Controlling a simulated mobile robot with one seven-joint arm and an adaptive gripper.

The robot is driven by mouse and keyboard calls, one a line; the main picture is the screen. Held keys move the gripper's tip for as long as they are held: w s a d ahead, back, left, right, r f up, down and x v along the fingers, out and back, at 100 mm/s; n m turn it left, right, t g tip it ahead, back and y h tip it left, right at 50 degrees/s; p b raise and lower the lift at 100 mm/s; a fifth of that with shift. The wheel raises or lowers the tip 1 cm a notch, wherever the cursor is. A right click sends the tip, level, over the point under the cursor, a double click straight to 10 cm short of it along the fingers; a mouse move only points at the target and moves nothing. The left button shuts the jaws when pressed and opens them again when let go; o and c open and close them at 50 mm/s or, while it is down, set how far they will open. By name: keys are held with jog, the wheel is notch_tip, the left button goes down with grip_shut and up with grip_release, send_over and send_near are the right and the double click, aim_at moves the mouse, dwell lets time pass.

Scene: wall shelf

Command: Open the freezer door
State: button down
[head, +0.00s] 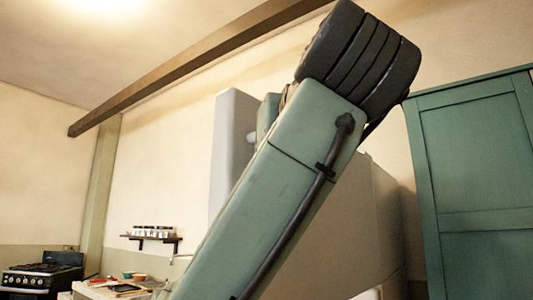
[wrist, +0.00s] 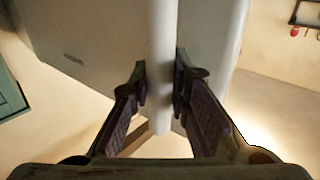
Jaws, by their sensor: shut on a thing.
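In the wrist view, my gripper (wrist: 160,88) has one finger on each side of a pale upright bar (wrist: 161,45), which looks like the freezer door handle, and is shut on it. A broad pale panel with a small dark logo (wrist: 85,35) lies left of the bar, and another pale panel (wrist: 212,60) lies right of it. In the head view, a pale upright panel (head: 229,140) shows left of my raised arm, and the appliance's pale body (head: 385,225) shows to its right. My arm hides much between them, including the grip. I cannot tell how far the door stands open.
A tall green cabinet (head: 475,170) stands close on the right. A black stove (head: 42,275), a counter with bowls (head: 125,288) and a small wall shelf with jars (head: 152,237) are far left. A ceiling beam (head: 190,70) runs above.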

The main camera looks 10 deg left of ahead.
jog(key=c, duration=1.5)
grip_release()
jog(key=shift+a, duration=0.1)
